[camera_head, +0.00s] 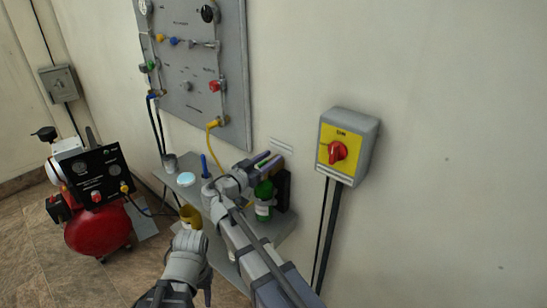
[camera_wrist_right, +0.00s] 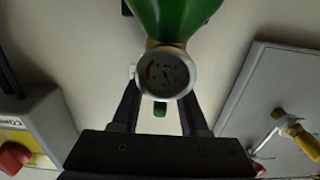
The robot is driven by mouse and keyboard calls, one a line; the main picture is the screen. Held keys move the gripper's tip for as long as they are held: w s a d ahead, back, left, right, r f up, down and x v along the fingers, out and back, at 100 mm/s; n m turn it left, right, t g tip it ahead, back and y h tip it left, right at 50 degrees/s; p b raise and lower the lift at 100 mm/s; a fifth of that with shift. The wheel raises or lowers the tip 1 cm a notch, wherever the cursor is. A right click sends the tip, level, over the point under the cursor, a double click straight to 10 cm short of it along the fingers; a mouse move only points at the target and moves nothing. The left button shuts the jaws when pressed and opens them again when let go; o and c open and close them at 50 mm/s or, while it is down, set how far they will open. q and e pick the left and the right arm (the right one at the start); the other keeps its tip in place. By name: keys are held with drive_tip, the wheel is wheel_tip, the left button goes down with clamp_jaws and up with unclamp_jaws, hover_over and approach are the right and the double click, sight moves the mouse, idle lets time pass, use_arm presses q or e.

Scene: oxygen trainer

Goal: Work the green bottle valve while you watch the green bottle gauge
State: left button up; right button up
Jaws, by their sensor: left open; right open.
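The green bottle (camera_head: 264,200) stands upright on the grey shelf near the wall, and part of it fills the top of the right wrist view (camera_wrist_right: 175,18). The round green bottle gauge (camera_wrist_right: 166,73) faces that camera; it has a red section on its left, but I cannot read the needle surely. My left gripper (camera_head: 189,232) is open at the shelf's front.
The shelf (camera_head: 275,232) also carries a blue upright item (camera_head: 205,166) and a light-blue disc (camera_head: 186,179). A yellow cup-like thing (camera_head: 190,215) is by my left gripper. A grey panel (camera_head: 190,75), a red-knobbed switch box (camera_head: 348,146) and a red compressor (camera_head: 98,230) surround it.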

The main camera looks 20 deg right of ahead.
clamp_jaws()
drive_tip(key=shift+t, duration=0.3)
idle(0.4)
drive_tip(key=n+t+y, duration=0.2)
drive_tip(key=shift+w+a+n+t+y, duration=0.1)
drive_tip(key=shift+n+t+y, duration=0.3)
drive_tip(key=shift+w+a+n+t+y, duration=0.15)
drive_tip(key=shift+n+t+y, duration=0.4)
drive_tip(key=shift+y, duration=0.2)
drive_tip(key=shift+w+a+n+t+y, duration=0.1)
drive_tip(key=shift+a+n+t+y, duration=0.05)
drive_tip(key=shift+n+t+y, duration=0.4)
drive_tip(key=shift+w+a+n+t+y, duration=0.15)
drive_tip(key=shift+n+t+y, duration=0.35)
drive_tip(key=shift+y, duration=0.4)
unclamp_jaws()
